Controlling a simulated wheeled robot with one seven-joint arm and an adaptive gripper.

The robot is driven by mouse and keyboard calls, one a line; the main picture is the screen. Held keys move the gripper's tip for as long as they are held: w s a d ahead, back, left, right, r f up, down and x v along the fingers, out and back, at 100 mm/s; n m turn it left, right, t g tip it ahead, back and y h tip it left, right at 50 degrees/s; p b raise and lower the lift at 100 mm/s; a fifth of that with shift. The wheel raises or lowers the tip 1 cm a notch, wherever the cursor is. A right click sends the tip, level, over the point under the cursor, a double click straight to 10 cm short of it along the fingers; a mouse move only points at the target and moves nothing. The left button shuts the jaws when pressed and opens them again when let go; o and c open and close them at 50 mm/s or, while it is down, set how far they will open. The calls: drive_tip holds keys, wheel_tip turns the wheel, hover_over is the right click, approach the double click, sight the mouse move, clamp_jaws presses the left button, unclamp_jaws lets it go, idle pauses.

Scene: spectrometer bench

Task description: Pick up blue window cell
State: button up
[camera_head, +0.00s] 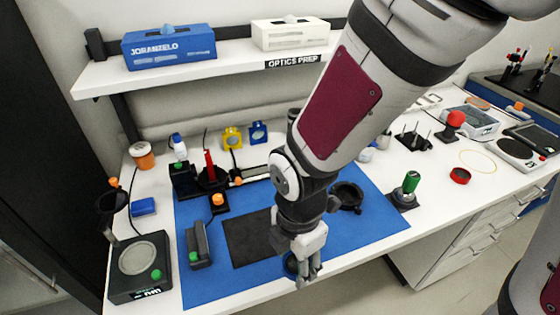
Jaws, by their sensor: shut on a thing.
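My gripper (307,279) points down over the front part of the blue mat (370,237), near the bench's front edge. Its fingers are closed on a small dark blue round piece, which I take to be the blue window cell (290,263). The piece shows at the left of the fingers, and the rest of it is hidden by them. I cannot tell whether it touches the mat. A separate blue mount (258,132) stands at the back beside a yellow mount (232,138).
A black square pad (249,240) lies left of my gripper. A grey device with a green button (198,245) and a black scale (140,268) stand further left. A black ring stand (347,196) and a green-handled tool (410,183) are to the right. A shelf (180,73) overhangs the back.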

drive_tip(key=shift+s+r+p, duration=0.2)
drive_tip(key=shift+p, duration=0.15)
drive_tip(key=p, duration=0.1)
drive_tip(key=s+p, duration=0.1)
drive_tip(key=p, duration=0.1)
drive_tip(key=shift+d, duration=0.25)
drive_tip(key=shift+s+d+p, duration=0.15)
drive_tip(key=shift+s+p, duration=0.25)
drive_tip(key=shift+p, duration=0.6)
